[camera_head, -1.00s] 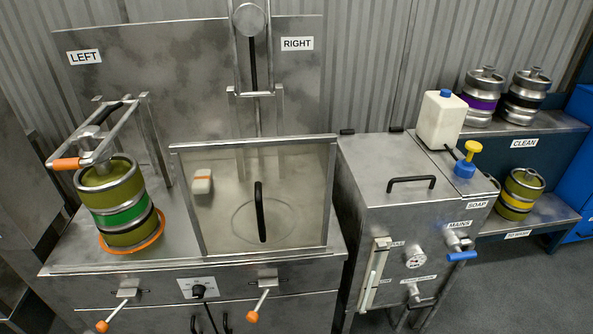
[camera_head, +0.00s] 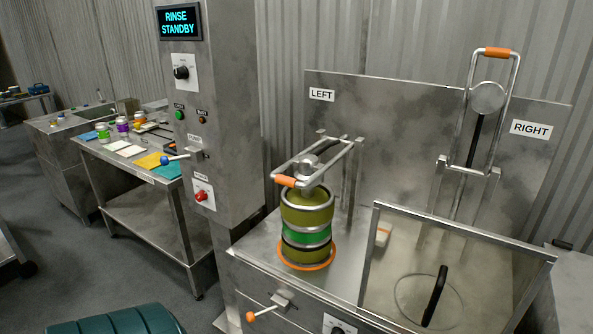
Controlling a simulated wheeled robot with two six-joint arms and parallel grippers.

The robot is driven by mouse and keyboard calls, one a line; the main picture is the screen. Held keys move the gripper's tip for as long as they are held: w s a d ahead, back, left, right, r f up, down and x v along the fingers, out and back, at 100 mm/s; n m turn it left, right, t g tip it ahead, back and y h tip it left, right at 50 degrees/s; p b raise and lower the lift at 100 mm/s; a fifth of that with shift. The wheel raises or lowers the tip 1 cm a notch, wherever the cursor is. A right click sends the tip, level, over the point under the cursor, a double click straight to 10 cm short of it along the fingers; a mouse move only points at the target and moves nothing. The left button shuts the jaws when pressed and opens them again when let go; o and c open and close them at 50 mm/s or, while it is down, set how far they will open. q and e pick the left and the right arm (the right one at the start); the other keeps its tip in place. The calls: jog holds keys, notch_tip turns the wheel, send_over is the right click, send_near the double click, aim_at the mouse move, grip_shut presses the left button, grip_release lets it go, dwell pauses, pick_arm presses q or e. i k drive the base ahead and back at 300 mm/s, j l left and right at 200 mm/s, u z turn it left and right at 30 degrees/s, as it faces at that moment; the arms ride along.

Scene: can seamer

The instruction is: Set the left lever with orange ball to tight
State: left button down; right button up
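The left lever with the orange ball (camera_head: 250,316) sticks out from the front panel, below the LEFT station. Its metal arm rises to the right to a pivot block (camera_head: 281,299), and the ball end points down and left. I cannot read a tight marking beside it. Above it, an olive keg with a green band (camera_head: 306,233) stands upright inside an orange ring (camera_head: 308,262). A clamp frame with an orange grip (camera_head: 286,181) lies lowered over the keg's top. Neither of my grippers is in view.
A control column with a RINSE STANDBY screen (camera_head: 181,23) stands left of the machine. A transparent guard with a black handle (camera_head: 434,296) covers the RIGHT station. A steel table (camera_head: 150,183) with cloths and jars is further left. A dark green ribbed object (camera_head: 115,322) is at the bottom left.

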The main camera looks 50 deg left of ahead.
aim_at(251, 316)
jog(key=u, duration=1.95)
